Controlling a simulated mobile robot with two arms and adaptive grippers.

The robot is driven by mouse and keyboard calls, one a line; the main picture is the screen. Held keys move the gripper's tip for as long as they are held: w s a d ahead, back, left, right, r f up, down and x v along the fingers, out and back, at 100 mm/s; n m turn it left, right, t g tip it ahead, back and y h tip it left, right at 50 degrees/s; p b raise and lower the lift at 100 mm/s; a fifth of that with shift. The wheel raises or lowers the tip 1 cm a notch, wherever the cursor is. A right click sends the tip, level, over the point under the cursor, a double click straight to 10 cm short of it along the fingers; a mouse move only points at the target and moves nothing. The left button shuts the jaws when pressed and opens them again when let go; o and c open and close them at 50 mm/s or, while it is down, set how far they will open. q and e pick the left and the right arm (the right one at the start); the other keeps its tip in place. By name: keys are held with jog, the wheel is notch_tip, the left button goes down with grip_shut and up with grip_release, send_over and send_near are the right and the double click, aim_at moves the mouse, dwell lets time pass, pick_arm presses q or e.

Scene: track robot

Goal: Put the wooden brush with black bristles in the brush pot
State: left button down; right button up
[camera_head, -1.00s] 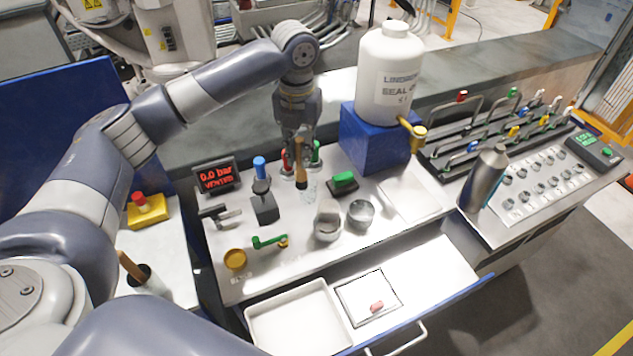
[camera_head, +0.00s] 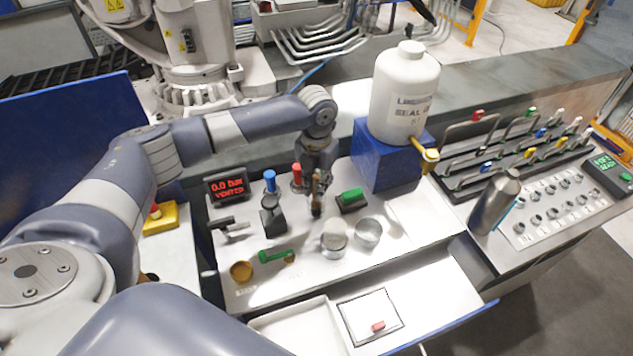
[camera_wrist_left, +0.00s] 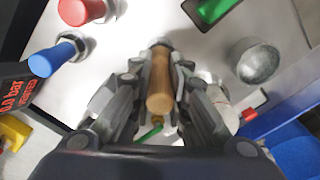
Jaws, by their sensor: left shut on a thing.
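The wooden brush (camera_head: 316,196) hangs upright, its dark bristle end down, a little above or touching the white panel; I cannot tell which. My left gripper (camera_head: 318,180) is shut around its handle. In the left wrist view the light wooden handle (camera_wrist_left: 160,85) stands between the two fingers of my left gripper (camera_wrist_left: 158,100), pointing toward the camera. Something brown (camera_head: 150,277) shows at the left, where the pot stands, but my arm hides most of the pot. My right gripper is out of view.
A red knob (camera_head: 297,176), a blue-topped lever (camera_head: 269,185) and a green-topped block (camera_head: 352,198) stand close to the brush. Metal cups (camera_head: 334,236) stand in front. A white bottle (camera_head: 404,95) on a blue block (camera_head: 385,155) stands behind right. An open drawer holds a tray (camera_head: 295,325).

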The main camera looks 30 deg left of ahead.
pick_arm(q)
jog(key=shift+f, duration=0.2)
jog(key=c, duration=1.5)
grip_release()
jog(key=shift+c, duration=0.2)
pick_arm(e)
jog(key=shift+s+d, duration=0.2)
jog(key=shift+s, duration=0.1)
pick_arm(q)
jog(key=shift+r, duration=0.1)
